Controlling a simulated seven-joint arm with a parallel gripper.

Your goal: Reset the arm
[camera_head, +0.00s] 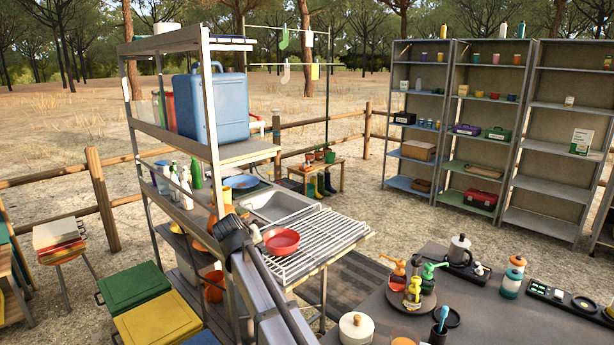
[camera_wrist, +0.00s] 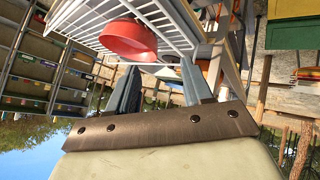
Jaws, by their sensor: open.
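My gripper (camera_wrist: 158,68) shows in the wrist view with its two grey fingers spread apart and nothing held between them. In the head view my arm rises from the bottom centre, and its dark wrist end (camera_head: 232,236) is by the left end of the sink bench; the fingers are hard to make out there. A red bowl (camera_head: 282,241) sits on the white wire drying rack (camera_head: 325,238), just right of my gripper. In the wrist view, which is turned over, the red bowl (camera_wrist: 128,42) appears beyond the fingertips, apart from them.
A sink (camera_head: 280,205) is behind the rack. A dark table (camera_head: 400,300) with pump bottles and a lidded pot (camera_head: 356,329) is at front right. Green and yellow boxes (camera_head: 158,322) lie at lower left.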

